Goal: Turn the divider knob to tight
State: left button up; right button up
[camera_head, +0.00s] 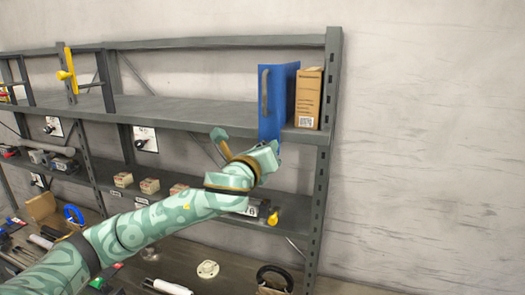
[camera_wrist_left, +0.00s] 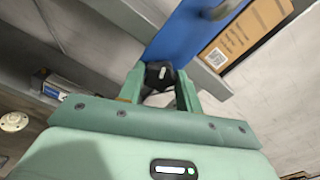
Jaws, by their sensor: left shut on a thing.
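The blue divider (camera_head: 280,100) stands upright at the right end of the upper shelf, and its lower part shows in the left wrist view (camera_wrist_left: 188,32). The black divider knob (camera_wrist_left: 160,72) with a white pointer mark sits at the divider's lower edge. My left gripper (camera_head: 268,153) is just below the divider, its fingers on either side of the knob and shut on it. In the head view the gripper hides the knob. The pointer aims nearly straight up in the wrist view; no tight marking is readable. My right gripper is not in view.
A cardboard box (camera_head: 308,98) stands right beside the divider. The shelf's right upright (camera_head: 328,120) is close to my gripper. Small boxes (camera_head: 149,186) line the lower shelf. White plates with black knobs (camera_head: 145,139) hang further left. The wall right of the rack is clear.

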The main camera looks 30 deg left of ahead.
pick_arm(q)
jog(key=shift+a+r+m, duration=0.1)
jog(key=shift+r+m, duration=0.1)
jog(key=shift+m, duration=0.95)
jog(key=shift+a+r+m, duration=0.1)
jog(key=shift+r+m, duration=0.05)
jog(key=shift+m, duration=1)
jog(key=o, duration=0.7)
jog(key=shift+o, duration=1.4)
jog(key=shift+w+d, duration=0.1)
jog(key=shift+w+f, duration=0.1)
jog(key=shift+f, duration=0.15)
jog(key=shift+f, duration=0.1)
